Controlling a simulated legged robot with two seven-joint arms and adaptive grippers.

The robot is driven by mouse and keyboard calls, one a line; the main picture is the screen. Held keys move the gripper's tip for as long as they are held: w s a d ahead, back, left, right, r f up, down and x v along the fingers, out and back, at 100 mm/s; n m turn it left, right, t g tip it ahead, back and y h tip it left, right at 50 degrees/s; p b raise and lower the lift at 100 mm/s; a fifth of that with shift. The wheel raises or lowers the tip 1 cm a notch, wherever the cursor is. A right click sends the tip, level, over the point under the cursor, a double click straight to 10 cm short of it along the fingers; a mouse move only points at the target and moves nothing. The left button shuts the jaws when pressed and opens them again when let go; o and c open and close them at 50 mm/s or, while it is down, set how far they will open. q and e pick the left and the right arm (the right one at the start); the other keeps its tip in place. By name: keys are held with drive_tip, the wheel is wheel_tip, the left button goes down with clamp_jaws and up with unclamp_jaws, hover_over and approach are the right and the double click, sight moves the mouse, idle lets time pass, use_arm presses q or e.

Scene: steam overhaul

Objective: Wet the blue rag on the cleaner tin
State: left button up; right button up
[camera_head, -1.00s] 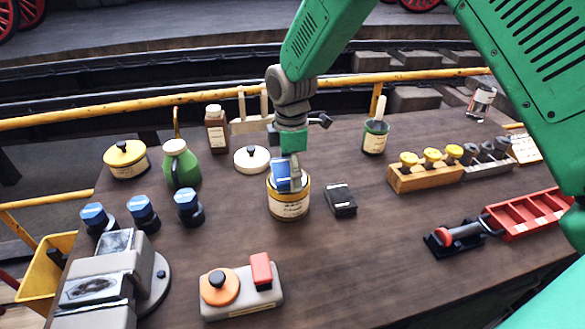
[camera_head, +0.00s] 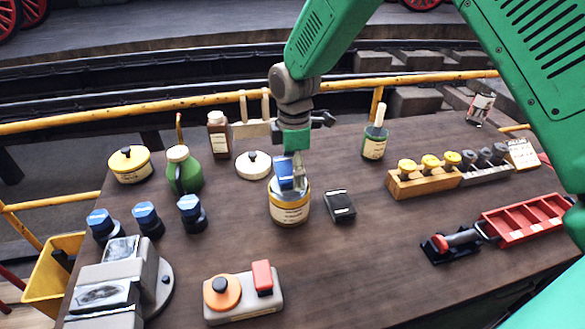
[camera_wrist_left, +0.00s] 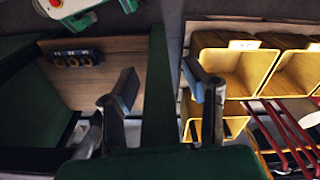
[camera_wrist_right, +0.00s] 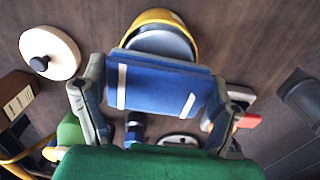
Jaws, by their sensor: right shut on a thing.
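My right gripper (camera_wrist_right: 155,105) is shut on the blue rag (camera_wrist_right: 155,82), a folded blue pad with pale stripes. In the head view the rag (camera_head: 285,173) is at the mouth of the cleaner tin (camera_head: 290,210), a yellow-rimmed tin with a cream label. In the right wrist view the tin (camera_wrist_right: 158,20) shows its yellow rim and grey top just past the rag's edge. I cannot tell whether rag and tin touch. My left gripper (camera_wrist_left: 160,90) is open and empty, away from the bench top and outside the head view.
A green jug (camera_head: 184,172) and several blue-topped bottles stand left. A grey base with orange knob (camera_head: 222,292) is in front. A red tray (camera_head: 527,217) lies right.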

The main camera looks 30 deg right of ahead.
drive_tip(key=shift+d+r+p, duration=0.1)
drive_tip(key=shift+r+p, duration=1.7)
drive_tip(key=shift+r, duration=0.35)
drive_tip(key=shift+f, duration=0.1)
